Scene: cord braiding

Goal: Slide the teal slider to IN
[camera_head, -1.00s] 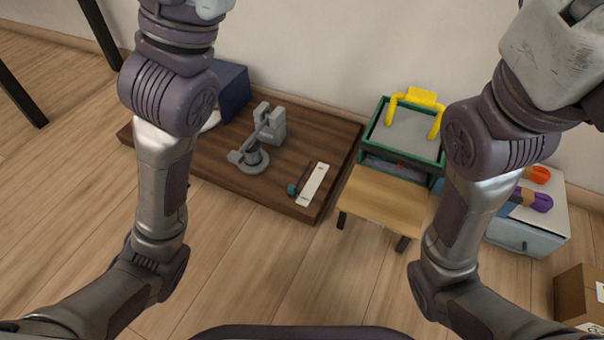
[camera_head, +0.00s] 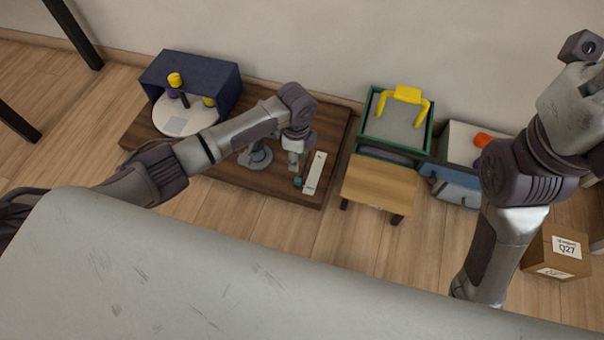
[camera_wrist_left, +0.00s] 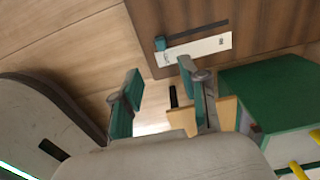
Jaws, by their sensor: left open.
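The teal slider (camera_head: 298,182) is a small knob at the near end of a dark slot on the brown board (camera_head: 225,187). A white label strip (camera_head: 315,173) lies alongside the slot. In the left wrist view the slider (camera_wrist_left: 160,43) sits at the slot's left end, and the strip (camera_wrist_left: 195,49) has a small dark mark near its right end. My left gripper (camera_head: 295,163) is open and empty, just above and behind the slider in the head view. In the left wrist view its teal-padded fingers (camera_wrist_left: 161,82) are apart from the slider. My right gripper is not visible.
A grey lever fixture (camera_head: 256,156) stands left of the slot, partly behind my left arm. A navy box (camera_head: 195,75) and a white disc (camera_head: 178,125) are further left. A small wooden table (camera_head: 380,185) and a green-framed box (camera_head: 395,118) stand to the right.

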